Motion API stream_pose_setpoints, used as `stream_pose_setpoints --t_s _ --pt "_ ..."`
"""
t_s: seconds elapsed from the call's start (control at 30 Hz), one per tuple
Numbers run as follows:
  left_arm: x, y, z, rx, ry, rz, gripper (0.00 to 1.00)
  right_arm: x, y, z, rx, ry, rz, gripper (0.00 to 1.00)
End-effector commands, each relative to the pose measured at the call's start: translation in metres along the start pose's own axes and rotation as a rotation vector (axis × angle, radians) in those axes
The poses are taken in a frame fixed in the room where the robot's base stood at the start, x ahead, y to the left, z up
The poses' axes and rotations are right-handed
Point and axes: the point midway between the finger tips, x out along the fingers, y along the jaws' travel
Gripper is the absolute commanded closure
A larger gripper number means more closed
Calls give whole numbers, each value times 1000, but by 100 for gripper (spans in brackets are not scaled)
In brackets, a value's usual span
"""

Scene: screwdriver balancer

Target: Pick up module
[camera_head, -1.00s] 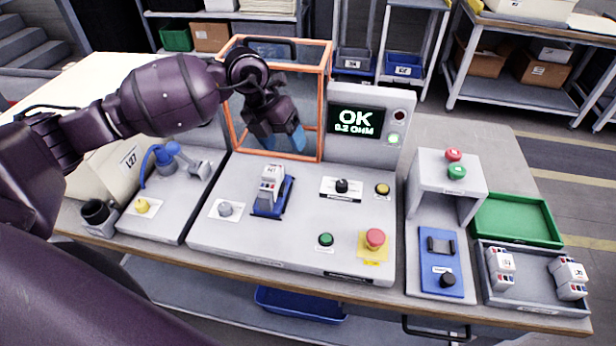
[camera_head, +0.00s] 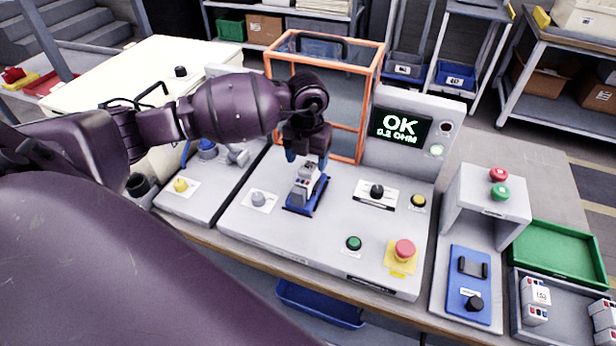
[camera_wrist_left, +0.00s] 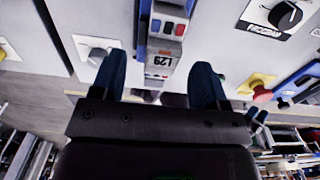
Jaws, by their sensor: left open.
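The white and grey module (camera_head: 306,184) sits upright in a blue holder (camera_head: 319,201) on the grey test panel. In the left wrist view the module (camera_wrist_left: 164,50) shows a label and red and blue marks. My left gripper (camera_head: 307,158) is open, just above the module's top in the head view. In the left wrist view the blue fingers of my left gripper (camera_wrist_left: 162,72) are spread on either side of the module, with gaps on both sides. The screen (camera_head: 400,126) reads OK, 0.2 OHM. My right gripper is out of view.
An orange-framed clear guard (camera_head: 362,128) stands behind the holder. Knobs, a green button (camera_head: 353,243) and a red stop button (camera_head: 404,250) are on the panel. At right are a blue fixture (camera_head: 469,285), a green tray (camera_head: 555,252) and a grey tray (camera_head: 520,330) with more modules.

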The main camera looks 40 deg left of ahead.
Motion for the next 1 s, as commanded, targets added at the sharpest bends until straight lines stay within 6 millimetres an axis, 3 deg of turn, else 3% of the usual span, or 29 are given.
stream_pose_setpoints --t_s 0.4,0.67,1.0 --pt "47 -3 2 -1 2 0 32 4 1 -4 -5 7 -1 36" --pt "50 -3 2 0 0 0 33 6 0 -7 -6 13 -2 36" --pt "49 -3 2 0 0 0 86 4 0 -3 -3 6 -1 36"
